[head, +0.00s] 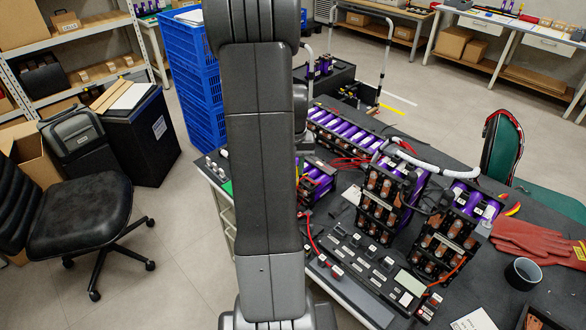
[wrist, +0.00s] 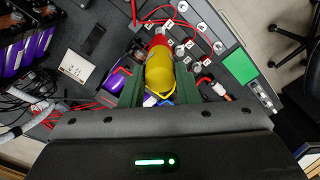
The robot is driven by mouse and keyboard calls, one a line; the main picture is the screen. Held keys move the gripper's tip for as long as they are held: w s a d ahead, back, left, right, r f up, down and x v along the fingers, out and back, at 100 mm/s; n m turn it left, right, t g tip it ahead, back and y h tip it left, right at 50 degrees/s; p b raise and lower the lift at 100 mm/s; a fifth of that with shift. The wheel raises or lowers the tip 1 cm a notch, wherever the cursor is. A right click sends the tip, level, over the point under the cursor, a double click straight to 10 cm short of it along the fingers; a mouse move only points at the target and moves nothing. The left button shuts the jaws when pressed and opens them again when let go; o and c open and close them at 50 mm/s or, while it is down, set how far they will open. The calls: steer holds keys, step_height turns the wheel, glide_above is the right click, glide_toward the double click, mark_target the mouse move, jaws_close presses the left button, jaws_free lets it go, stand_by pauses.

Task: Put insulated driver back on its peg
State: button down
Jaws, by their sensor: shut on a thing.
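The insulated driver (wrist: 159,72) has a yellow handle and a red end. It sits between the green fingers of my gripper (wrist: 160,88), which is shut on it above the bench. Just beyond its red end in the wrist view is a dark strip with several round pegs and small white labels (wrist: 181,19). I cannot tell which peg is the driver's, and the driver looks apart from them. In the head view my arm hides the gripper and driver; small pale pegs (head: 217,162) show at the bench's left end.
Purple battery modules (head: 345,128) and copper-coloured stacks (head: 385,195) crowd the dark bench. Red cables (wrist: 82,112) run close to my gripper. A green patch (wrist: 240,66) lies right of the pegs. Red gloves (head: 535,240) and a black cup (head: 523,272) are far right.

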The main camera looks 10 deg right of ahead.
steer(key=shift+r+p, duration=0.35)
steer(key=shift+r, duration=0.55)
steer(key=shift+f, duration=0.1)
